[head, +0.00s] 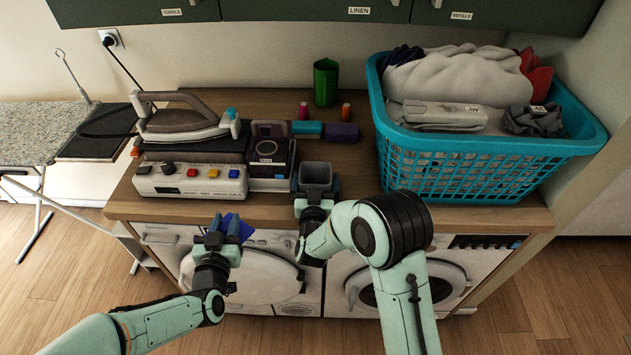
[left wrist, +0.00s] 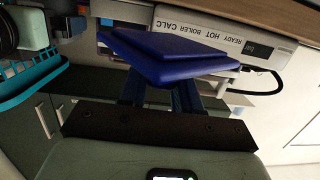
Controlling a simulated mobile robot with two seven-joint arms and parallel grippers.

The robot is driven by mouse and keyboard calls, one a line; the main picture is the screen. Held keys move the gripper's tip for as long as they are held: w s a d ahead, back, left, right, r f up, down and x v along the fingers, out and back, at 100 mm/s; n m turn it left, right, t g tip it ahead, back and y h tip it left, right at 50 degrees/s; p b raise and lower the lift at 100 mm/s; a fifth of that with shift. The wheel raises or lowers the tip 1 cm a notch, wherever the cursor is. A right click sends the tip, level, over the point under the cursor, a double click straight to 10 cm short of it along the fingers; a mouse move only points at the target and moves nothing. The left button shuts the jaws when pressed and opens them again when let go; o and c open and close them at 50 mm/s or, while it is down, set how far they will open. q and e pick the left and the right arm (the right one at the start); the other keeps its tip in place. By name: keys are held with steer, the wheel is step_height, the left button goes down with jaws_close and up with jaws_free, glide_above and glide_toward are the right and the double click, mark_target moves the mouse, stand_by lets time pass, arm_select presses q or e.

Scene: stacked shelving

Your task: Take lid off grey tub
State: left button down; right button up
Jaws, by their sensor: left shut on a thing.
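The grey tub (head: 316,174) is open at the top and stands upright at the front edge of the counter. My right gripper (head: 316,190) has a finger against each side of it. The blue lid (head: 240,229) is off the tub, to its left and in front of the counter. My left gripper (head: 226,226) is shut on the lid and partly hides it in the head view. In the left wrist view, the lid (left wrist: 165,58) sits tilted between the fingertips of my left gripper (left wrist: 160,88).
The wooden counter (head: 400,208) bears a steam iron (head: 183,122) on its boiler base (head: 190,183), a dark box (head: 270,158), a green cup (head: 326,82) and small coloured items. A turquoise laundry basket (head: 480,170) fills the right. Washing machines (head: 260,280) stand below.

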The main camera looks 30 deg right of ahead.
arm_select(q)
steer(key=shift+r, duration=0.1)
arm_select(e)
steer(key=shift+r, duration=0.1)
arm_select(q)
steer(key=shift+w+r, duration=0.1)
steer(key=shift+r, duration=0.1)
arm_select(e)
steer(key=shift+r, duration=0.15)
arm_select(q)
steer(key=f+b, duration=0.1)
steer(key=f, duration=0.1)
steer(key=f+b, duration=0.1)
steer(key=shift+s+f, duration=0.4)
steer(key=shift+f, duration=0.1)
arm_select(e)
steer(key=v, duration=1.2)
